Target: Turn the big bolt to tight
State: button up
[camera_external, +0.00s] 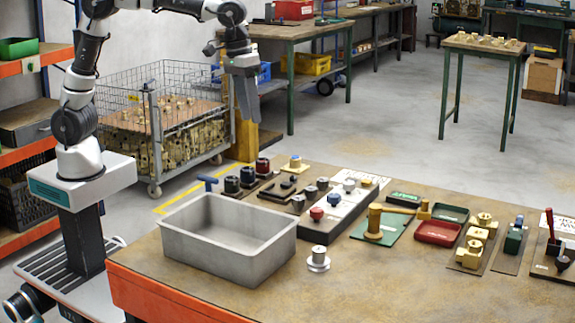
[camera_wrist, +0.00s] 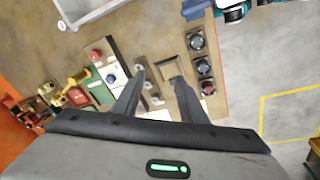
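My gripper (camera_external: 247,112) hangs high, fingers down, left of the bench in the external view. In the wrist view its two fingers (camera_wrist: 159,76) are apart with nothing between them. No part is labelled clearly enough for me to tell which is the big bolt. A small silver round piece (camera_external: 318,258) stands near the grey bin. Dark round-topped pieces (camera_external: 232,185) stand in a row at the back; the row shows in the wrist view (camera_wrist: 203,66). My gripper touches none of these.
A grey bin (camera_external: 228,240) fills the bench's left part. A panel with red and blue knobs (camera_external: 340,212) lies mid-bench. Red and green trays (camera_external: 437,233) and brass parts (camera_external: 468,253) sit to the right. A wire cage (camera_external: 160,125) stands behind. The bench front is clear.

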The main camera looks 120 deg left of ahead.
jog(key=w+a+n+g+p, duration=0.1)
jog(key=w+a+n+p, duration=0.25)
jog(key=a, duration=0.55)
jog(key=n+g+p, duration=0.1)
jog(key=n+p, duration=0.2)
send_over(293, 179)
notch_tip(293, 179, down, 5)
jog(key=shift+m, duration=0.25)
jog(key=f, duration=1.7)
jog(key=shift+s+a+b, duration=0.2)
jog(key=shift+a+b, duration=0.1)
jog(key=shift+a, duration=0.1)
grip_shut()
